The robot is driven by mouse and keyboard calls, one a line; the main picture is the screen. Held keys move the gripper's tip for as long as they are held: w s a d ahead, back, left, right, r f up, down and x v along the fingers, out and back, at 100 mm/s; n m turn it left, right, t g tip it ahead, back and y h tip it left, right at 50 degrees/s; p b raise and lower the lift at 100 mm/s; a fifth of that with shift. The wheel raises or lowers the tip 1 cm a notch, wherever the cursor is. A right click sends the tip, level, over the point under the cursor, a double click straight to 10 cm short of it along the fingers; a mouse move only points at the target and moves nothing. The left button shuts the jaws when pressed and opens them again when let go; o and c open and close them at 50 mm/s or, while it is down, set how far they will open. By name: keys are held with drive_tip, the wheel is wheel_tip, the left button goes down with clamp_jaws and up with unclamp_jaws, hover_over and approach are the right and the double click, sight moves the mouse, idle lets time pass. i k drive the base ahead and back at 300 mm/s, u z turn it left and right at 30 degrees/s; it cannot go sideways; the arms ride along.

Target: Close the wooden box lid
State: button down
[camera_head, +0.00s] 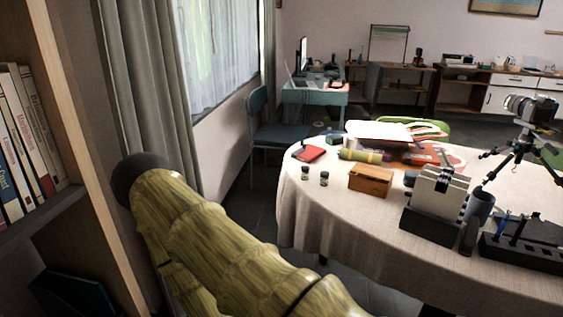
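A small brown wooden box (371,181) stands on the round table with a pale cloth (335,225), near its left front part. Its top looks flat and no raised lid shows, but the box is too small in view to tell how its lid sits. My arm, in a yellow-green cover with a dark rounded joint, fills the lower left, apart from the table and box. My gripper is not in view.
Two small dark jars (324,178) stand left of the box. A black holder (432,225) stands to the right, with a tripod camera (531,108) farther right. A bookshelf (62,90) borders the left.

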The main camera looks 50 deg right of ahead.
sight(379, 174)
drive_tip(key=u, duration=0.45)
drive_tip(key=k, duration=0.75)
drive_tip(key=z, duration=1.4)
drive_tip(key=i, duration=0.45)
